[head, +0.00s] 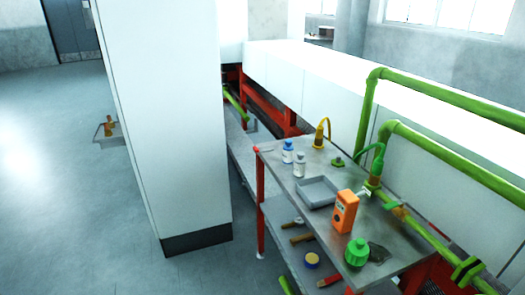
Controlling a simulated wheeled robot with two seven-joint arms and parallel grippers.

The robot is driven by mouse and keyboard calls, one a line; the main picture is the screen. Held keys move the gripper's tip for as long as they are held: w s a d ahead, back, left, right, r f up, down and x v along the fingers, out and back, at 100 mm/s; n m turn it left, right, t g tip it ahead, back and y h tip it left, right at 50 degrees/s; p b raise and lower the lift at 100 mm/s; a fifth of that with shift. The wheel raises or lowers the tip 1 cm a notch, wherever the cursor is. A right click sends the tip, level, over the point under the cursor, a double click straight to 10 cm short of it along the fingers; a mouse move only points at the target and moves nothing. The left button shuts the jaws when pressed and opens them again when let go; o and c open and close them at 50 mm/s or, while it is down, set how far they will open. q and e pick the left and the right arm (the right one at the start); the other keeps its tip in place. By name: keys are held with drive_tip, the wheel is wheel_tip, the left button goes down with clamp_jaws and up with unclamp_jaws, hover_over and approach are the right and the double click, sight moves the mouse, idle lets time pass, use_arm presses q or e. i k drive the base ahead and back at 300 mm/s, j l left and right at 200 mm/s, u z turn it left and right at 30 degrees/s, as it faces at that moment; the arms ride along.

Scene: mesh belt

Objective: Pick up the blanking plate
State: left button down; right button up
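A small dark grey flat piece (378,253) lies on the metal table (310,222) near its front right edge, beside a green knobbed object (357,251). It may be the blanking plate, but it is too small to tell for sure. Neither of my grippers shows in the head view.
The table also bears a grey tray (306,199), an orange handheld device (345,211), two small bottles (299,165) and a yellow hooked item (321,133). Several tools lie on the lower shelf (283,215). Green pipes (465,172) run along the right. A white column (165,120) stands left; floor beyond is open.

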sight(257, 150)
drive_tip(key=z, duration=1.55)
drive_tip(key=i+j, duration=0.15)
drive_tip(key=j, duration=0.2)
drive_tip(key=i+j+u, duration=0.1)
drive_tip(key=j, duration=0.25)
drive_tip(key=i, duration=0.05)
